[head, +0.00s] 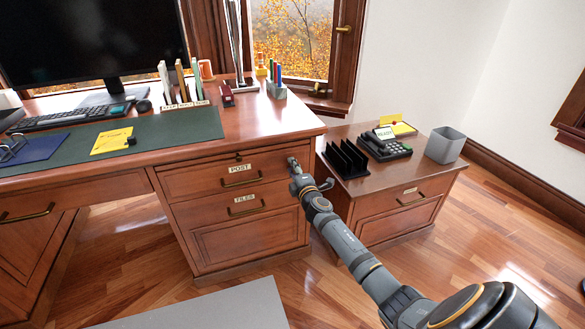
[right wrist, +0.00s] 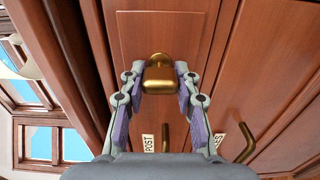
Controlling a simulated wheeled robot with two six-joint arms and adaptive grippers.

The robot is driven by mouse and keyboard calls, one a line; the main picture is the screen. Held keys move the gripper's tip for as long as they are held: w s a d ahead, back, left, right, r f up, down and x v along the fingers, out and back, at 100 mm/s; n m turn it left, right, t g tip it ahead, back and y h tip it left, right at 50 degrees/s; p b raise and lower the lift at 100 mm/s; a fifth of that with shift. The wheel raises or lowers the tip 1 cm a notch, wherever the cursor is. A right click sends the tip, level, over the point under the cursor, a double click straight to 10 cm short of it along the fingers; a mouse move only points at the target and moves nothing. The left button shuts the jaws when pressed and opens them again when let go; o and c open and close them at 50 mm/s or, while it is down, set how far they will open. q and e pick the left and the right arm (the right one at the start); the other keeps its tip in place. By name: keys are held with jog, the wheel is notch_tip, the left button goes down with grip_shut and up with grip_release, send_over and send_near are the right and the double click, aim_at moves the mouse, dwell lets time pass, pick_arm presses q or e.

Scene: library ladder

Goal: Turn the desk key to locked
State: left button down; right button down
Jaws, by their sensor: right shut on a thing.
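The brass desk key (right wrist: 160,76) sits on the front of the top drawer, at its right end. In the right wrist view its round base shows behind a wider bow. My right gripper (right wrist: 160,92) has a finger on each side of the bow and is shut on it. In the head view my right gripper (head: 293,164) is at the right end of the drawer labelled POST (head: 215,176) and hides the key. Whether the key stands at locked cannot be told. My left gripper is not in view.
The drawer labelled FILES (head: 222,207) is below. The POST handle (head: 242,180) sticks out to the left of my gripper. A low side cabinet (head: 425,187) stands close on the right with a black file rack (head: 346,160), a telephone (head: 386,147) and a grey bin (head: 445,145).

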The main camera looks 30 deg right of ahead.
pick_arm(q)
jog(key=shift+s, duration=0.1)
pick_arm(e)
jog(key=shift+d, duration=0.15)
jog(key=c, duration=1.4)
grip_release()
jog(key=o, duration=0.4)
jog(key=shift+s+d+r, duration=0.15)
jog(key=shift+s, duration=0.1)
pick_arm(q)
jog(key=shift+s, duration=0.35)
pick_arm(e)
jog(key=shift+o, duration=0.2)
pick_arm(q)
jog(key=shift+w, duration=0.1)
pick_arm(e)
jog(key=shift+a, duration=0.2)
jog(key=shift+s, duration=0.1)
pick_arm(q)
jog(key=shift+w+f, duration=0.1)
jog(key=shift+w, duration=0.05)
pick_arm(e)
jog(key=v, duration=1.1)
jog(key=shift+s+a, duration=0.2)
jog(key=shift+s, duration=0.2)
